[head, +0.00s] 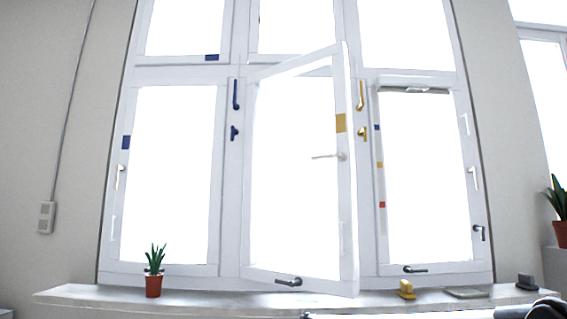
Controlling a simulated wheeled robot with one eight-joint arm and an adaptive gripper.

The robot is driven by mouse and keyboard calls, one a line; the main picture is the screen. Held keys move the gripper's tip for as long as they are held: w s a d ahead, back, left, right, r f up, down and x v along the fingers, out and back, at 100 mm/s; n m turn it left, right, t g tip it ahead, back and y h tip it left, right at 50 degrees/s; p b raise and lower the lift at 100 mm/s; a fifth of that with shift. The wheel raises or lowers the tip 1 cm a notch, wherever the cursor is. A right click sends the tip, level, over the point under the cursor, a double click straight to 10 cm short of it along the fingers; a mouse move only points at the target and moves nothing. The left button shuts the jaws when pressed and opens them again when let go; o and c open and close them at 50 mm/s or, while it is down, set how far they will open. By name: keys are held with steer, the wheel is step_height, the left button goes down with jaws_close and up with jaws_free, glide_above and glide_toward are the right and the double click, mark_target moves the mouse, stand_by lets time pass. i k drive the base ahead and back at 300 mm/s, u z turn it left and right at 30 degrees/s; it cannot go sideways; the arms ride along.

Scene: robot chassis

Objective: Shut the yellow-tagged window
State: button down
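The middle window sash (247,268) stands open, its right side swung out toward me from the frame. A yellow tag (340,123) is on the right stile of this sash. Below the tag, a white lever handle (328,156) points left, roughly level. A dark handle (288,282) sits on the sash's bottom rail. Two yellow handles, an upper one (360,95) and a lower one (363,133), are on the fixed post to the right of the open sash. My gripper is not visible; only what looks like part of my arm shows at the bottom right edge.
The left window (127,210) with a blue tag (126,142) and the right window (470,215) appear shut. The sill (200,300) holds a potted plant (153,285), a yellow block (406,289), a grey flat item (467,293) and a dark block (526,282).

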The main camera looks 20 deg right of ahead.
mark_target(346, 285)
steer(key=z, duration=0.95)
steer(key=k, duration=1.4)
steer(key=u, duration=0.8)
steer(key=i, duration=1)
steer(key=z, duration=0.05)
